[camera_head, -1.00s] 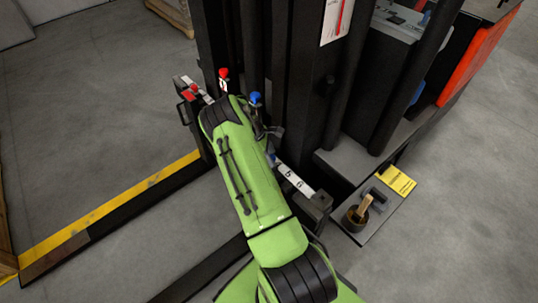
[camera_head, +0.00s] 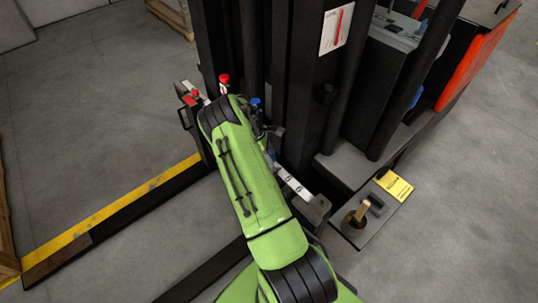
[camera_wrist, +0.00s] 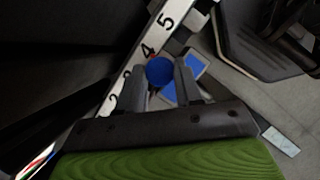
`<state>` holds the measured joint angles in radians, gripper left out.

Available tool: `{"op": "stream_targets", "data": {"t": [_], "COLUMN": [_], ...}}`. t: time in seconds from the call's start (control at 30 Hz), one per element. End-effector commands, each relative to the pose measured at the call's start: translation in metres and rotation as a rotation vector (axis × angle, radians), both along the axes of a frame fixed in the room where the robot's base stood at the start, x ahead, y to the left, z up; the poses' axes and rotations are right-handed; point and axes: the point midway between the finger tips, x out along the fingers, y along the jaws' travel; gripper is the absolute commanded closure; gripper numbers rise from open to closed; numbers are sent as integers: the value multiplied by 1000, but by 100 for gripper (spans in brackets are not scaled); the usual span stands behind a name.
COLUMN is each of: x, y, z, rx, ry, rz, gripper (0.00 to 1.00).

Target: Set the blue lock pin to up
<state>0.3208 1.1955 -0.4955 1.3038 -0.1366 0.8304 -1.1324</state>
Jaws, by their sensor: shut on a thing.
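The blue lock pin shows in the wrist view as a round blue knob (camera_wrist: 160,71) between the fingertips of my gripper (camera_wrist: 161,80). The gripper is shut on it. The knob sits beside a white numbered scale (camera_wrist: 150,48), near the 4. In the head view a blue knob (camera_head: 256,102) stands just right of my green arm. I cannot tell the pin's exact height.
A red knob (camera_head: 224,79) stands left of the blue one. A dark mast (camera_head: 297,90) rises behind. Open floor lies at the left.

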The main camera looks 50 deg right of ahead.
Motion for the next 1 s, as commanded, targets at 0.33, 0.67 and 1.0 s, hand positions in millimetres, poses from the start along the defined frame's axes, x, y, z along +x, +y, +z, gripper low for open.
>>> {"op": "stream_targets", "data": {"t": [0.33, 0.67, 1.0], "x": [1, 8, 37], "y": [-2, 4, 26], "z": [2, 24, 113], "rx": [-6, -7, -7], "ry": [-4, -7, -8], "rz": [-1, 1, 0], "gripper": [40, 40, 40]}}
